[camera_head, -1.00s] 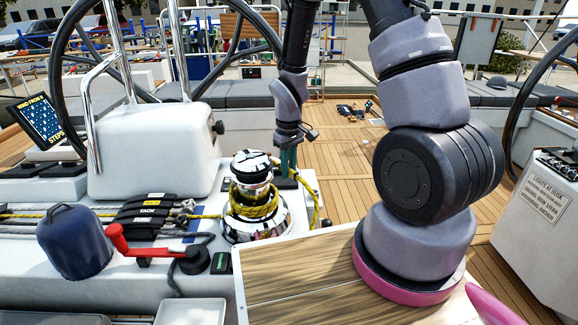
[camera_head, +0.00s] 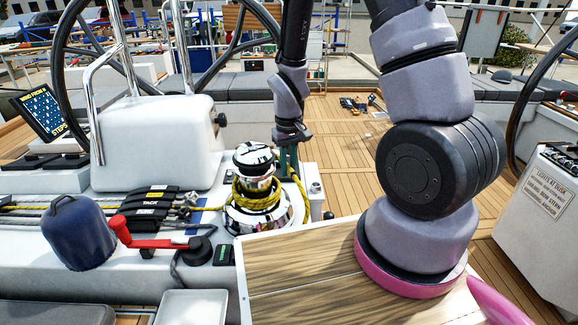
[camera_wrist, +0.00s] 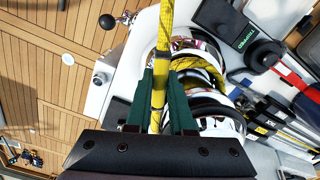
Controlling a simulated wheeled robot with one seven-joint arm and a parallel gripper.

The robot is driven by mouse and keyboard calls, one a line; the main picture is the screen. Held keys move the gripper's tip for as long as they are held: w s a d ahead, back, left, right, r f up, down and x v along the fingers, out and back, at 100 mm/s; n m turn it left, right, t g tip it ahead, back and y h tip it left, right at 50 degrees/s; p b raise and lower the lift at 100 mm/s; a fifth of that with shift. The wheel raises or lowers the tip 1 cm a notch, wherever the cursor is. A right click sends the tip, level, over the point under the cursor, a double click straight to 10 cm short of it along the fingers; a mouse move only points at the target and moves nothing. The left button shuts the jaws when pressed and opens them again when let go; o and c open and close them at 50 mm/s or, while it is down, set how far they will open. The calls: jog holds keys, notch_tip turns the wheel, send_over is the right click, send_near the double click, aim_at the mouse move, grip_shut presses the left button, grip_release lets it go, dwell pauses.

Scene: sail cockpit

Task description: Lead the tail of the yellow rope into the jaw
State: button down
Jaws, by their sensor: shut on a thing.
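The yellow rope (camera_head: 256,198) is wrapped in several turns around the chrome winch drum (camera_head: 255,159). In the wrist view, the rope's tail (camera_wrist: 166,35) runs straight between the green fingers of my gripper (camera_wrist: 168,85) and on past the top edge. My gripper (camera_head: 288,160) is shut on the rope, close beside the winch on its right in the head view. In the wrist view, the winch (camera_wrist: 213,100) lies just behind and right of the fingers, with rope turns visible. The jaw at the winch top cannot be made out clearly.
A white wheel pedestal (camera_head: 155,148) rises behind. A wooden tabletop (camera_head: 300,270) lies in front. The deck at right is mostly clear.

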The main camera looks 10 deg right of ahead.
jog(key=shift+s+a+m, duration=0.8)
jog(key=shift+s+m, duration=0.05)
jog(key=shift+m, duration=0.35)
jog(key=shift+s+a+m, duration=0.35)
jog(key=shift+a+m, duration=0.2)
jog(key=shift+m, duration=0.05)
jog(key=shift+s+a+m, duration=0.35)
jog(key=shift+a+m, duration=0.15)
jog(key=shift+m, duration=0.1)
jog(key=c, duration=0.7)
grip_release()
jog(key=shift+o, duration=0.2)
jog(key=o, duration=0.4)
